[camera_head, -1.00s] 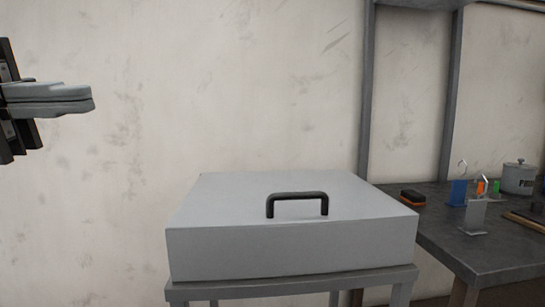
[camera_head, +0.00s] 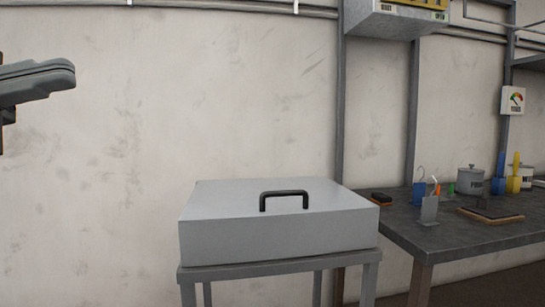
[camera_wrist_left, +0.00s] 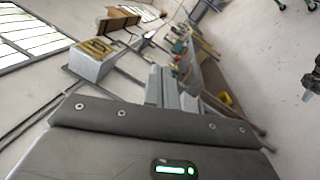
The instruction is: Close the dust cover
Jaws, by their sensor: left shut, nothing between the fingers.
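The dust cover is a grey box-shaped lid (camera_head: 270,235) with a black handle (camera_head: 284,195) on its top. It sits level and looks shut on a grey metal stand (camera_head: 280,267). My left gripper (camera_head: 70,74) is at the upper left of the head view, shut and empty, well above and to the left of the cover and touching nothing. What is under the cover is hidden. My right gripper is not in view.
A dark workbench (camera_head: 400,220) stands close at the right, with a lidded pot (camera_head: 470,180), a black-and-orange block (camera_head: 382,198) and several small tools. A grey cabinet (camera_head: 395,22) hangs on the wall above. The space left of the stand is clear.

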